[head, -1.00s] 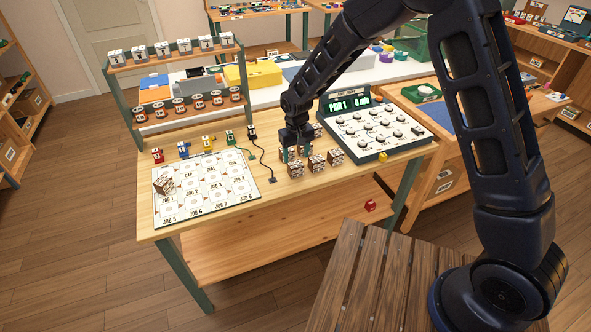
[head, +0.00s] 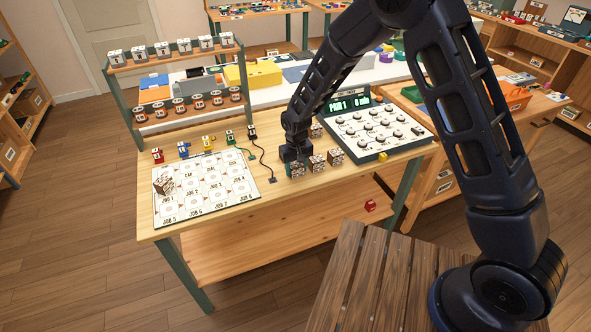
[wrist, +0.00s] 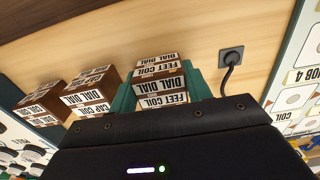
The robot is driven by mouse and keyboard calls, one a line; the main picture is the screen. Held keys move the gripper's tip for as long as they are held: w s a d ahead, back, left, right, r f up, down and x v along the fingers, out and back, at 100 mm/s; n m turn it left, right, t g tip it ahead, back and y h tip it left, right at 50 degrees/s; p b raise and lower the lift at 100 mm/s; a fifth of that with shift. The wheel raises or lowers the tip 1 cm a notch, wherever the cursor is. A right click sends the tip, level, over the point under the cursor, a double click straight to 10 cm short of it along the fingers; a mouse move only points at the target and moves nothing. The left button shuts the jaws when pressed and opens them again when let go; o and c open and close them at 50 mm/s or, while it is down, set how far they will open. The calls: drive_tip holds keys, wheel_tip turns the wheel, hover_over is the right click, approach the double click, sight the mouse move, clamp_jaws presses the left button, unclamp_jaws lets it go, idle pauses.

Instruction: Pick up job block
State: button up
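Several brown job blocks with white word labels stand in a row on the workbench (head: 215,222). My gripper (head: 294,164) is down at the leftmost front block (head: 297,172). In the wrist view, that block (wrist: 162,72) carries the words DIAL, FEET and COIL. The green fingers (wrist: 162,92) lie close against both its sides with no clear gap. The block still appears to rest on the bench. Two other blocks, (head: 317,164) and (head: 335,157), stand to its right. Another block (head: 164,186) sits tilted on the white job board (head: 205,205).
A dial console (head: 375,125) stands close on the right. A black cable (head: 262,160) runs to a socket (head: 272,181) left of the gripper. A rack (head: 178,85) stands at the back left.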

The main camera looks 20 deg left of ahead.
drive_tip(key=shift+c, duration=0.8)
drive_tip(key=shift+r, duration=0.1)
